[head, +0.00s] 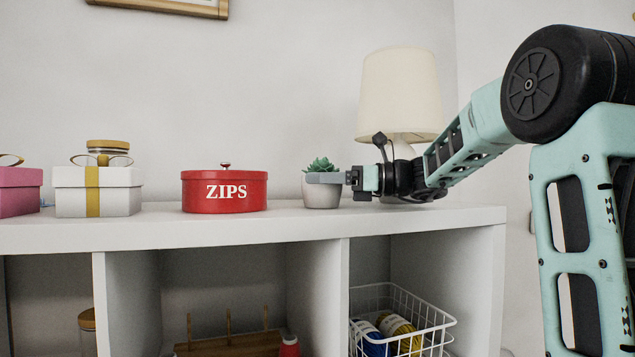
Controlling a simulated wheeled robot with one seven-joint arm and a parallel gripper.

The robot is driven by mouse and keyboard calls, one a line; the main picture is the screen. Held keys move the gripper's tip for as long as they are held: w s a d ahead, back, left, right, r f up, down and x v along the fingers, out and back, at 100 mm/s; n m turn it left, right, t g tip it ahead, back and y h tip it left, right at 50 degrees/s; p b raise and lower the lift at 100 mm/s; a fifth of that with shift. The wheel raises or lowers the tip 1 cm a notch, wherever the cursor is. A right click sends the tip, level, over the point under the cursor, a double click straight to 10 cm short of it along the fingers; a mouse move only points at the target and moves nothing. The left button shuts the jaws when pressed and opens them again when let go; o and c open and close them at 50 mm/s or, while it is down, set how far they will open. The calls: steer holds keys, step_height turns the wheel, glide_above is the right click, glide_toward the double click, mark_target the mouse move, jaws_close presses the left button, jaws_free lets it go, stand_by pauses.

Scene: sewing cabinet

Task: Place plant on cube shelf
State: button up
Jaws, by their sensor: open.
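The plant (322,196) is a small green succulent in a pale pot. It stands upright on the white top of the cube shelf (420,221). My gripper (328,178) reaches in from the right at the height of the pot's rim. It is open, and a grey finger passes in front of the upper pot. I cannot tell whether the fingers touch the pot. Part of the pot's rim is hidden behind the finger.
A red ZIPS tin (225,192) stands left of the plant. A white gift box (98,192) and a pink box (19,190) are farther left. A cream lamp (400,95) stands behind my arm. Cubbies below hold a wire basket (405,318) with yarn and a wooden spool rack (228,345).

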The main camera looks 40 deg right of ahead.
steer(key=b+v, duration=0.2)
steer(key=v, duration=0.8)
steer(key=shift+s+d, duration=0.2)
steer(key=shift+d, duration=0.05)
